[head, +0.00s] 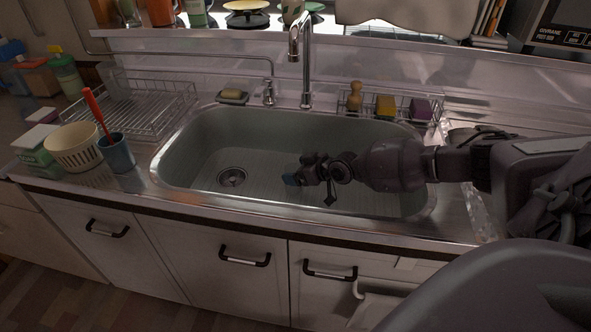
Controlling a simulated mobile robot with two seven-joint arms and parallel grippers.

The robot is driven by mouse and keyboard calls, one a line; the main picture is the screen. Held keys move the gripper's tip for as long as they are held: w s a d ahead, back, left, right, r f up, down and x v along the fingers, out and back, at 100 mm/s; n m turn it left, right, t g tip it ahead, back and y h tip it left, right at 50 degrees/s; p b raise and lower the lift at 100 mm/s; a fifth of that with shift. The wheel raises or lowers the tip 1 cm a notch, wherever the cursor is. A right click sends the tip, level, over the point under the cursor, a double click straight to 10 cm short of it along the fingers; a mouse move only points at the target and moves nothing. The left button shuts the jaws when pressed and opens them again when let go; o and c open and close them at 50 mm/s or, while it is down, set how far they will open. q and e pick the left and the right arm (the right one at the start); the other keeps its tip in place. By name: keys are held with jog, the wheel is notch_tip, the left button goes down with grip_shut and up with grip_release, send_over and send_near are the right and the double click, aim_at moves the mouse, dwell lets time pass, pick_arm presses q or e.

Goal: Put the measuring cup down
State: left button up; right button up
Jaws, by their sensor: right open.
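My right arm reaches in from the right over the sink (205,160). My right gripper (306,177) is over the middle of the basin, pointing left, and it is open. I cannot make out a measuring cup for certain in this view. My left gripper is not in view.
A faucet (307,60) rises behind the basin. A wire dish rack (150,108), a cream basket (73,147) and a blue cup (117,153) with a red-handled utensil stand on the left. A wire caddy (405,108) holds sponges behind the sink.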

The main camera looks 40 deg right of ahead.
jog(key=p+v, duration=0.3)
jog(key=v, duration=0.7)
jog(key=shift+s+r, duration=0.2)
jog(key=shift+d, duration=0.1)
